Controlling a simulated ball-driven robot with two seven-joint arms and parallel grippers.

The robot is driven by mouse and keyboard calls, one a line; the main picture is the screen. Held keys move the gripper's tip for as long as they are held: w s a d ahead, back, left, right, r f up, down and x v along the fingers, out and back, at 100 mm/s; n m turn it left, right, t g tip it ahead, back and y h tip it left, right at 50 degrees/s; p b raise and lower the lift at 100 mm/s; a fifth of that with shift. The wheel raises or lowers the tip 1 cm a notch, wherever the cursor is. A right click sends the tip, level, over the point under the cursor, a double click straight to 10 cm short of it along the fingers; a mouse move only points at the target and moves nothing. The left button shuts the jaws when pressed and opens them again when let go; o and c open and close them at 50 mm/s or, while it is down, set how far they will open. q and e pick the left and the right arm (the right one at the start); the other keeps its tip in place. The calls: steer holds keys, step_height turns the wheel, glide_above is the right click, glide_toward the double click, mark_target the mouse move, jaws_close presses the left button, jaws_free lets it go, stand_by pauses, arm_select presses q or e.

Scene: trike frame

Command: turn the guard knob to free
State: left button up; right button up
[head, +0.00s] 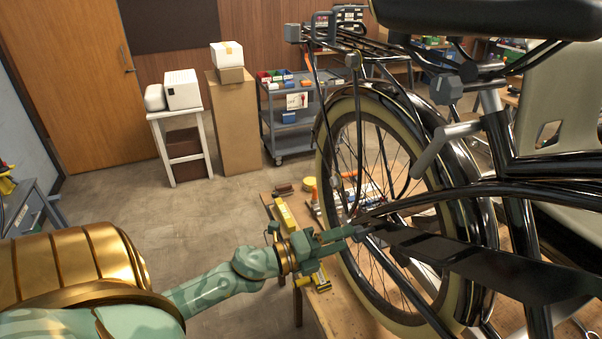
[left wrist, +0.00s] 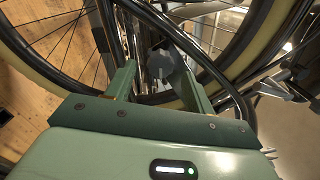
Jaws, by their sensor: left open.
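In the left wrist view the two green fingers (left wrist: 158,88) are open and apart. A dark grey faceted knob (left wrist: 165,62), likely the guard knob, shows between and just beyond them. I cannot tell whether either finger touches it. In the head view the knob is mostly hidden by the gripper and frame tubes. Its turned position cannot be read. My right gripper is not in view.
The black trike frame and the cream-walled rear wheel (head: 332,170) crowd the right side, with spokes and tubes close to the gripper. A wooden bench (head: 345,312) lies below. A grey tool cart (head: 290,141) stands behind. Open floor lies at left.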

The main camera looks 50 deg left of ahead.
arm_select(q)
steer(key=b+v, duration=0.2)
steer(key=v, duration=0.9)
steer(key=shift+s, duration=0.25)
